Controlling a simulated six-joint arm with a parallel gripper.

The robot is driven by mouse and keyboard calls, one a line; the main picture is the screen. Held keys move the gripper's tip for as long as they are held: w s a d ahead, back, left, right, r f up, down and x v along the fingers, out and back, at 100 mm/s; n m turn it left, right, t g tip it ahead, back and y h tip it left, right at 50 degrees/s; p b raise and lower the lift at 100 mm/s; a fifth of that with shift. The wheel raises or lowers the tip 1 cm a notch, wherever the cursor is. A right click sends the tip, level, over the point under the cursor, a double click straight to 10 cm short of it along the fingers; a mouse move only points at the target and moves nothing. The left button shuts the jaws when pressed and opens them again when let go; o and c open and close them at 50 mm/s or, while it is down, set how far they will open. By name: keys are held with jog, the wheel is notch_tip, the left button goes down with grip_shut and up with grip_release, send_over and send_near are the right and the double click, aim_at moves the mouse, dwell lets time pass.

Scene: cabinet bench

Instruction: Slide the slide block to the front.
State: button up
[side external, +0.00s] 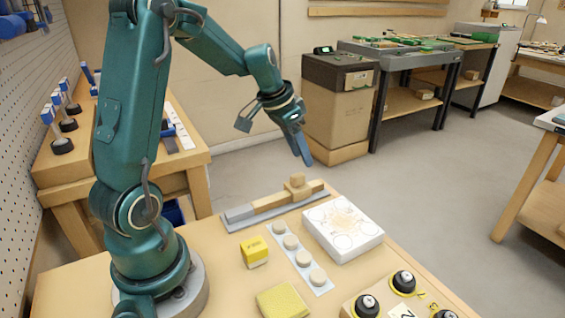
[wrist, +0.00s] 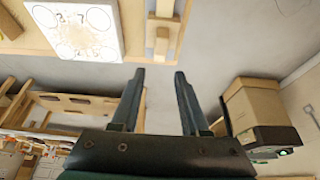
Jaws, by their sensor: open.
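The slide block (side external: 297,187) is a light wooden block with a raised knob. It sits on a wooden rail with a grey base (side external: 240,214) at the far edge of the bench, near the rail's right end in the side view. The block also shows at the top of the wrist view (wrist: 161,38). My gripper (side external: 304,158) hangs in the air above the block, apart from it. In the wrist view its two fingers (wrist: 160,74) are spread, with nothing between them.
A white box with printed circles (side external: 343,245) stands beside the rail. A yellow block (side external: 254,252), a strip of round pale buttons (side external: 303,260), a yellow pad (side external: 283,302) and black knobs (side external: 404,281) occupy the bench. Air around my gripper is clear.

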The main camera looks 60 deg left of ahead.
jog(key=shift+r, duration=2.3)
jog(key=s+d+r+m+t, duration=0.1)
jog(key=s+d+r, duration=0.2)
jog(key=d, duration=0.3)
jog(key=s+d+r+m+t, duration=0.1)
jog(key=s+d+r+m, duration=0.15)
jog(key=d, duration=0.25)
jog(key=s+d+f+n, duration=0.1)
jog(key=s+d+f, duration=0.1)
jog(key=s, duration=0.3)
jog(key=s+d+f+n+g, duration=0.1)
jog(key=s+f+n, duration=0.1)
jog(key=s, duration=0.4)
jog(key=shift+s+d+f, duration=0.3)
jog(key=shift+d+f, duration=0.05)
jog(key=shift+d, duration=0.05)
